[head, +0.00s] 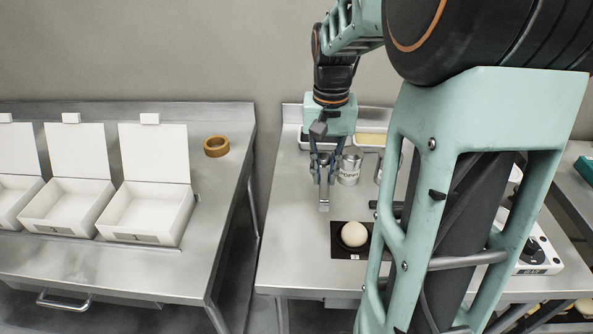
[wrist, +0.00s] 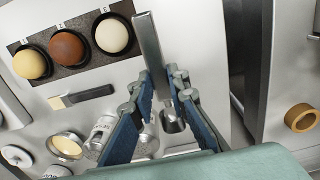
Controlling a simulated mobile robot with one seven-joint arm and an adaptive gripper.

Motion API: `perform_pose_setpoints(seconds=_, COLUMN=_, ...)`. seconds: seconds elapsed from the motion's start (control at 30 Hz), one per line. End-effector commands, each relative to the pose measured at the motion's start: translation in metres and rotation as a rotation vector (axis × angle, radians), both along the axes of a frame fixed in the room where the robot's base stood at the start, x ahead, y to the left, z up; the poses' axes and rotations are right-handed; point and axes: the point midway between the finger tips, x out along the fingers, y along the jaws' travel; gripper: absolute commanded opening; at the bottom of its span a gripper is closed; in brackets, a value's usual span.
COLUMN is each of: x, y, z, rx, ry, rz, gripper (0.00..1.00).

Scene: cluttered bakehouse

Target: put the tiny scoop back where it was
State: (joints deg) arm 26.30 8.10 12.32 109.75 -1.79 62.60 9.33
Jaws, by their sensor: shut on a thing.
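The tiny scoop (head: 324,204) is a slim metal piece with a flat handle, hanging below my gripper (head: 322,172) in the head view. In the wrist view my gripper (wrist: 161,80) is shut on the handle of the scoop (wrist: 148,45), and its small round cup (wrist: 172,123) sits between the blue fingers. The scoop is held above the metal table (head: 285,235), apart from the things there. A metal can (head: 350,168) with dark lettering stands just right of my gripper in the head view. I cannot tell where the scoop was before.
A black tray (wrist: 100,78) bears three dough balls, cream, brown and white. A dark-handled tool (wrist: 82,97) and a bowl of cream (wrist: 65,146) are nearby. Open white boxes (head: 150,207) and a brown ring (head: 216,146) are on the left table. A white scale (head: 545,258) is at right.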

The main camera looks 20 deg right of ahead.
Motion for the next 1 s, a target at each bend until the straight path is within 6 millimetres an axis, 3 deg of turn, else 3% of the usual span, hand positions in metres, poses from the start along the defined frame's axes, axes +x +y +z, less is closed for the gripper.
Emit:
perform_pose_setpoints(seconds=0.37, x=0.069, y=-0.002, z=-0.031, rx=0.002, ry=0.003, rz=-0.001, gripper=0.0)
perform_pose_setpoints(seconds=0.53, x=0.091, y=-0.003, z=-0.06, rx=0.002, ry=0.003, rz=-0.001, gripper=0.0)
perform_pose_setpoints(seconds=0.7, x=0.106, y=-0.003, z=-0.077, rx=0.001, ry=0.001, rz=-0.001, gripper=0.0)
perform_pose_setpoints(seconds=1.0, x=0.115, y=-0.004, z=-0.095, rx=0.002, ry=0.002, rz=-0.003, gripper=0.0)
